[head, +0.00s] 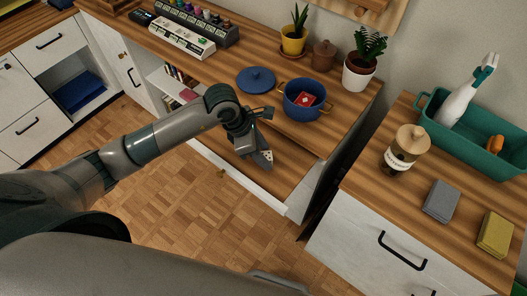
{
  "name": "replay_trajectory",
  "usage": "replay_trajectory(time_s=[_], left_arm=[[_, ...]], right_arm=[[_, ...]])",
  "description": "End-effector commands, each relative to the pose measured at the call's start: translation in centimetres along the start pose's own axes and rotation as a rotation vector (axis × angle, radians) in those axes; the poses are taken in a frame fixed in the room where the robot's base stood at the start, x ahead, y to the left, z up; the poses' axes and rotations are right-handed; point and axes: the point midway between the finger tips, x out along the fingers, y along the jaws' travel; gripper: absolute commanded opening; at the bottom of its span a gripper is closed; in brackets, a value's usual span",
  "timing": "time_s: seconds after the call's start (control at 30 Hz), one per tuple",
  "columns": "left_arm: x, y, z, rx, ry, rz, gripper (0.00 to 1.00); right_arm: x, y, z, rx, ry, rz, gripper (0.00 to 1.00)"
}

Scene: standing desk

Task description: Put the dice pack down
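My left gripper (258,153) reaches in from the left and points down over the lower wooden surface (288,178) in front of the blue pot. A small pale piece with dark spots, probably the dice pack (267,156), shows at its fingertips. The gripper seems closed around it, but the fingers hide most of it. I cannot tell whether the pack touches the wood. My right gripper is not in view.
A blue pot (304,106) with a red item (305,99) inside stands behind the gripper, its blue lid (256,80) to the left. Plants stand behind. The right counter holds a jar (403,155), grey box (441,201), yellow box (495,234) and green bin (480,145).

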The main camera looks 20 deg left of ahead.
Motion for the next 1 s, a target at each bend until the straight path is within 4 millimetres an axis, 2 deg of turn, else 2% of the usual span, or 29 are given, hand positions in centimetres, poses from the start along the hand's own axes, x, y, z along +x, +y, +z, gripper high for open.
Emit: replay_trajectory(time_s=[0.4, 0.53, 0.67, 1.0], left_arm=[[-0.3, 0.0, 0.1, 0.000, 0.000, 0.000, 0.46], [-1.8, 0.1, 0.1, 0.002, -0.002, 0.003, 0.46], [-3.9, 0.2, 0.1, 0.003, -0.001, 0.005, 0.46], [-10.0, 0.1, 0.1, 0.001, -0.002, 0.004, 0.46]], right_arm=[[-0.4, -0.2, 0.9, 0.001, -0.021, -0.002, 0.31], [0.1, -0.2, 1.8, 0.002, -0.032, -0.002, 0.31], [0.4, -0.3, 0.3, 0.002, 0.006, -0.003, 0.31], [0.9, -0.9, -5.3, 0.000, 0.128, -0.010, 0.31]])
